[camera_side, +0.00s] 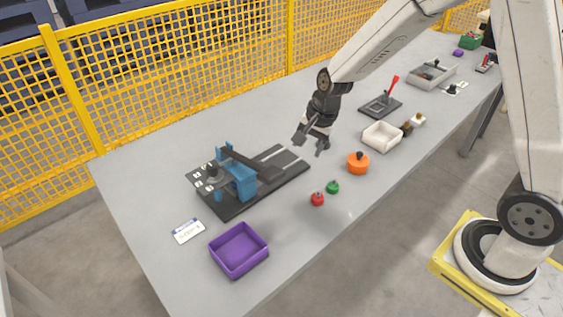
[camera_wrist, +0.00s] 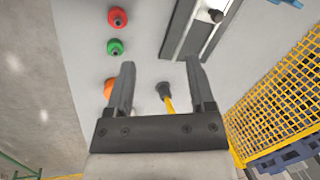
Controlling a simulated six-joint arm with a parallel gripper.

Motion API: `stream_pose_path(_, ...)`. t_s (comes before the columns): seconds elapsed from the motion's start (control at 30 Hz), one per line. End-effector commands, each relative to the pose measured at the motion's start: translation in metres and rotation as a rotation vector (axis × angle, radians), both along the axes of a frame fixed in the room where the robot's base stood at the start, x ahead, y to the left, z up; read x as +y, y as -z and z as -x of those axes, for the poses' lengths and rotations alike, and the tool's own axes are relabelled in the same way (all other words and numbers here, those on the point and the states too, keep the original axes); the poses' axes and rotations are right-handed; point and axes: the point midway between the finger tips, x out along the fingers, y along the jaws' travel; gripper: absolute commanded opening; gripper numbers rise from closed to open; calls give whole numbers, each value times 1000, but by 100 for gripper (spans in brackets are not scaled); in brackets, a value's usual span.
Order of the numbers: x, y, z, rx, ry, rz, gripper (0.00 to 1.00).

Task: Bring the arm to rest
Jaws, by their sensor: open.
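My gripper (camera_side: 311,143) hangs above the middle of the grey table (camera_side: 165,140) in the side view, apart from everything on it. Its jaws are open with nothing between the fingertips. In the wrist view the two dark fingers (camera_wrist: 160,68) stand wide apart. Past them, a dark piece with a yellow stem (camera_wrist: 165,95) shows farther off; I cannot tell what it is. My arm reaches in from the upper right.
Below are a red knob (camera_side: 317,199), a green knob (camera_side: 333,187) and an orange knob (camera_side: 358,163). A blue-clamped black fixture (camera_side: 240,183) and purple tray (camera_side: 239,269) are left; a white tray (camera_side: 382,145) and red-lever plate (camera_side: 380,106) right. Yellow fence (camera_side: 200,60) behind.

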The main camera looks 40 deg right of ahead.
Motion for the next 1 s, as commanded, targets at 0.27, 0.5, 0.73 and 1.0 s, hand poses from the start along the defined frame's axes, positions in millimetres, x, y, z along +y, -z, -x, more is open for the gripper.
stream_pose_path(0.27,-3,-18,66,-42,-483,168,69)
stream_pose_path(0.5,-6,-23,119,-61,-873,294,69)
stream_pose_path(0.73,-8,-24,146,-66,-1076,354,69)
stream_pose_path(1.0,-8,-23,149,-67,-1103,362,69)
